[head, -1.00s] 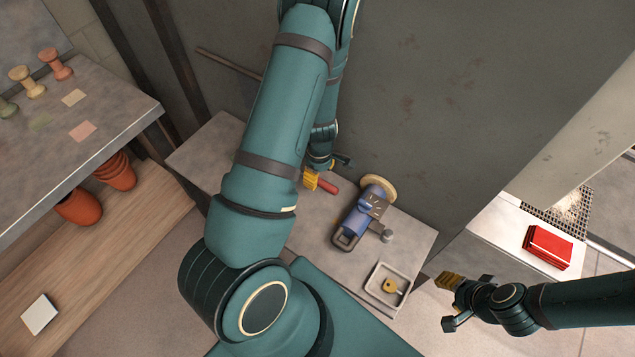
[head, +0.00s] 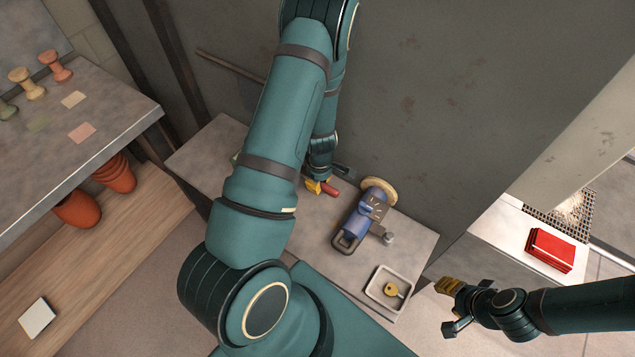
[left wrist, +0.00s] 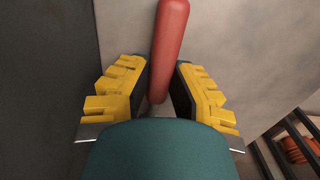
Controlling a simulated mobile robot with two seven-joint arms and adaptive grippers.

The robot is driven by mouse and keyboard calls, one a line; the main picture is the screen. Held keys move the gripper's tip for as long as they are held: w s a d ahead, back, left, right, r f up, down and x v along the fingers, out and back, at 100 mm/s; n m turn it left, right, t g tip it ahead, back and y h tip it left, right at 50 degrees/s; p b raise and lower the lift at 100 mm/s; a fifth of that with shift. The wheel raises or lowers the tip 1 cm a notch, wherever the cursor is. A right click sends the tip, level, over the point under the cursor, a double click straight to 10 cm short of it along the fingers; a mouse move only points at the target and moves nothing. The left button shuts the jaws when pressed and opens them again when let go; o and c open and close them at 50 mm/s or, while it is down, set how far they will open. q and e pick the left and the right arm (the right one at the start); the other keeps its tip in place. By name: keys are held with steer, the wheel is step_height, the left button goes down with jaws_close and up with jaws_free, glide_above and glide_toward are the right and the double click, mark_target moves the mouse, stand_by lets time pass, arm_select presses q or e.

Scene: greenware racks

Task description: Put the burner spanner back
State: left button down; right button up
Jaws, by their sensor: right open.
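A tool with a red handle (head: 329,189), which may be the burner spanner, is at the grey bench top (head: 405,250); its far part is out of sight. In the left wrist view the red handle (left wrist: 171,40) lies lengthwise between the yellow fingers of my left gripper (left wrist: 163,85). These fingers are apart, with a gap showing on the right side of the handle. In the head view my left gripper (head: 318,187) is partly hidden by my arm. My right gripper (head: 447,305) is open and empty, right of the bench.
A blue power tool (head: 357,222) with a pale round pad lies right of the handle. A shallow tray (head: 373,291) holding a small yellow item is at the bench's front right corner. A grey wall stands close behind. Red boxes (head: 549,250) lie on a white surface at right.

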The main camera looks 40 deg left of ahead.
stand_by(0.6)
arm_select(q)
step_height(320, 180, up, 6)
steer(key=p, duration=0.5)
stand_by(0.5)
